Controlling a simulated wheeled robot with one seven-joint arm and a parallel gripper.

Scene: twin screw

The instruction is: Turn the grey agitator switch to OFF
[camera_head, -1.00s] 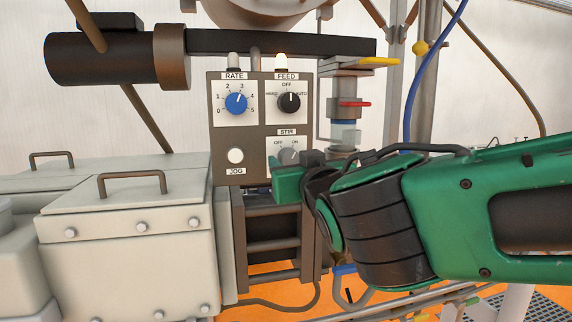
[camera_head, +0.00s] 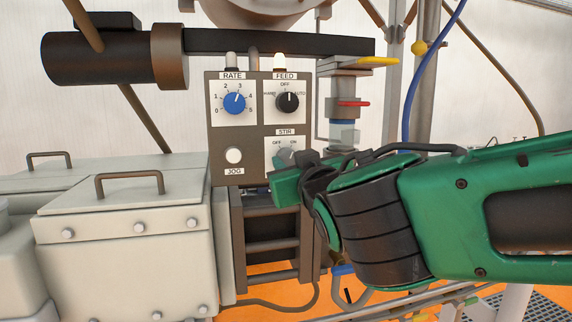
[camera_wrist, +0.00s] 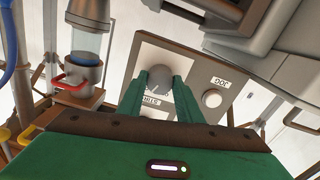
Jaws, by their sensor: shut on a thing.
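The grey agitator switch (camera_wrist: 160,76) is the round knob under the STIR label, which shows on the control panel (camera_head: 217,130) in the head view. OFF is marked at the knob's upper left and ON at its upper right. In the wrist view my gripper (camera_wrist: 159,88) has its two green fingers on either side of the knob, shut on it. In the head view my green gripper body (camera_head: 286,186) covers the lower part of the STIR plate (camera_head: 272,146). The switch's pointer is too small and covered to read clearly.
Above the STIR plate is the black FEED knob (camera_head: 287,103). The blue RATE knob (camera_head: 235,103) and white JOG button (camera_head: 234,155) are to the left. A valve with a red lever (camera_head: 353,103) stands close on the right. Grey lidded boxes (camera_head: 130,220) fill the left.

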